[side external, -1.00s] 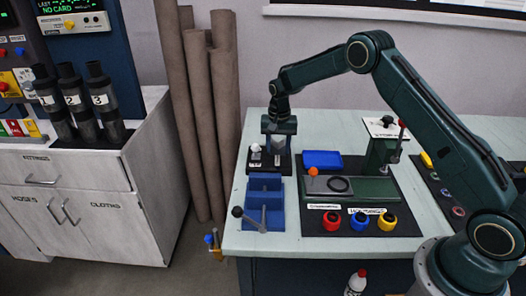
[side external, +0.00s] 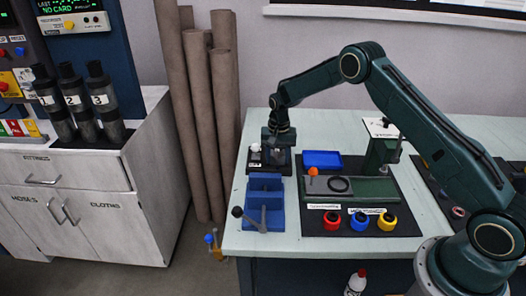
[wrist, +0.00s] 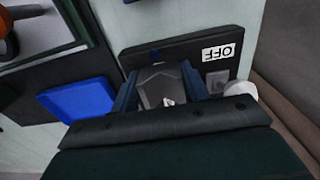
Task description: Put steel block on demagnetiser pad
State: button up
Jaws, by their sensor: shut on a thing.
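My gripper (side external: 278,152) is lowered at the black demagnetiser pad (side external: 285,168) at the back left of the bench. In the wrist view the two fingers (wrist: 160,92) are shut on the grey steel block (wrist: 160,80), with its faceted end showing between them. The pad's black casing (wrist: 180,47) lies just beyond the block there, with a white OFF label. In the side view the block is hard to make out against the dark fingers and pad. I cannot tell whether it touches the pad.
A white knob (side external: 255,148) stands at the pad's left. A blue vise-like fixture (side external: 264,200) with a lever is directly in front. A blue tray (side external: 322,159) and a green machine bed (side external: 375,189) lie to the right.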

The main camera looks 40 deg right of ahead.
aim_at(278, 159)
jog(key=shift+f, duration=0.15)
jog(key=o, duration=1.1)
jog(key=shift+r, duration=6.2)
